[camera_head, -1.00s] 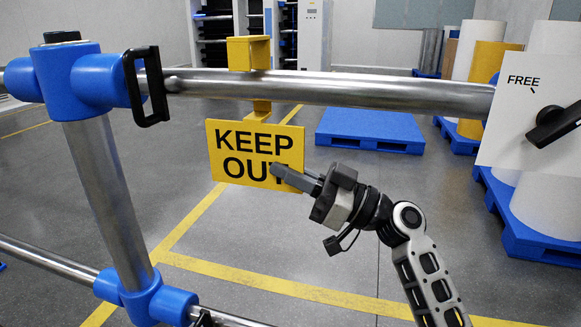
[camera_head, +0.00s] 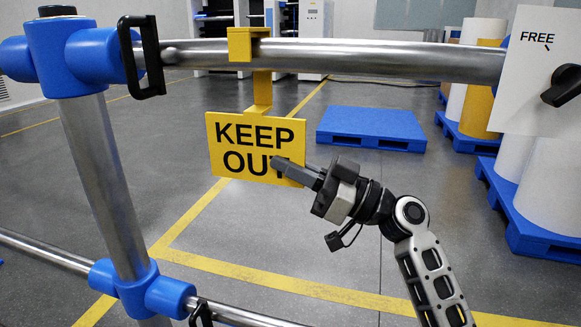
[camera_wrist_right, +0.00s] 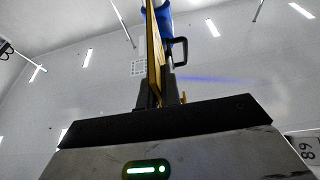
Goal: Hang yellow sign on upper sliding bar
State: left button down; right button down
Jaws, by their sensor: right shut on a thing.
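The yellow KEEP OUT sign (camera_head: 230,155) hangs below the upper bar (camera_head: 380,60) on a yellow stem. Its yellow hook (camera_head: 241,45) is over the bar, with the front lip overlapping the bar's upper front. I cannot tell whether the hook's top rests on the bar. My right gripper (camera_head: 290,172) is shut on the sign's lower right edge, covering part of the last letter. In the right wrist view the sign (camera_wrist_right: 155,62) shows nearly edge-on, upright. My left gripper is not in view.
A blue joint with a black handle (camera_head: 150,60) is left of the hook. A white FREE panel with a black knob (camera_head: 530,85) is at the right. A lower bar (camera_head: 45,250) runs below. A blue pallet (camera_head: 370,128) lies on the floor behind.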

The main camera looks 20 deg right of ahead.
dwell(0.4)
jog(key=c, duration=1.5)
grip_release()
jog(key=shift+f, duration=0.1)
